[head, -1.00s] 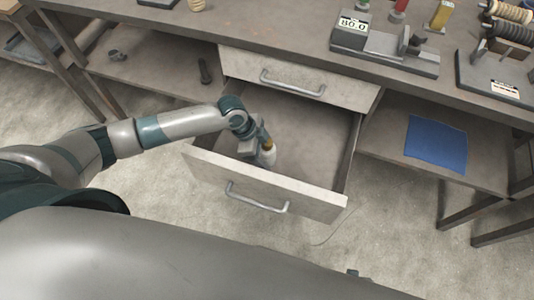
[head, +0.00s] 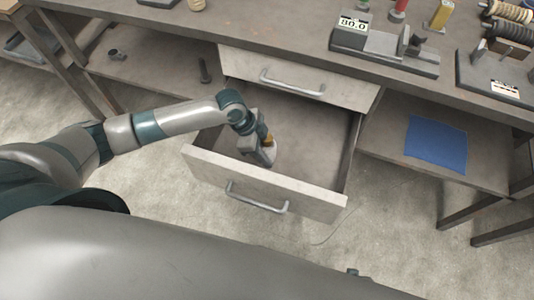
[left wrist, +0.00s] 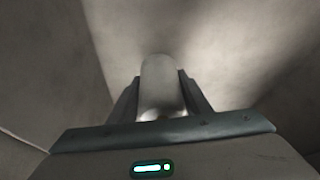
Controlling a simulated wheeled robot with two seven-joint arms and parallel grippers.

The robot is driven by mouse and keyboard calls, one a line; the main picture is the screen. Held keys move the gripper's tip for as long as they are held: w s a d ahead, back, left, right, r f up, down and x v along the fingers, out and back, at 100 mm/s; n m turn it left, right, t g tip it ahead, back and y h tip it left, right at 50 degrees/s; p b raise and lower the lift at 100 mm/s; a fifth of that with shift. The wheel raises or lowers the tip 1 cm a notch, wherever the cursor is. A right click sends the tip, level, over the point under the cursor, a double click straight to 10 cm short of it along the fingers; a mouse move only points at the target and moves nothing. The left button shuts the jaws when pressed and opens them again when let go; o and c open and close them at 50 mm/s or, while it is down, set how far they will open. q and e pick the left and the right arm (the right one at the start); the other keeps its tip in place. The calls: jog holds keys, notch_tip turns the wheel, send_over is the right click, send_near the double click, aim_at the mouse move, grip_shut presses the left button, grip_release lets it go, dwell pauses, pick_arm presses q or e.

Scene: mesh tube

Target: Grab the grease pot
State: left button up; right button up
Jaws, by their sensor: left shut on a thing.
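The grease pot (head: 271,153) is a small pale pot with a yellowish top, inside the open lower drawer (head: 327,204). My left gripper (head: 262,157) reaches down into the drawer and is shut on the pot. In the left wrist view the pot (left wrist: 160,85) shows as a pale rounded shape between the two fingers of the left gripper (left wrist: 161,92). Part of the pot is hidden by the gripper in the head view. I cannot tell whether the pot touches the drawer floor. My right gripper is not in view.
The drawer's front panel and handle (head: 256,199) stand between my body and the pot. A closed upper drawer (head: 335,88) overhangs its back. A blue sheet (head: 437,144) lies on the right shelf. The rest of the drawer floor looks clear.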

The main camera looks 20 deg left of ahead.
pick_arm(q)
notch_tip(320, 180, up, 8)
jog(key=shift+f, duration=0.1)
dwell(0.7)
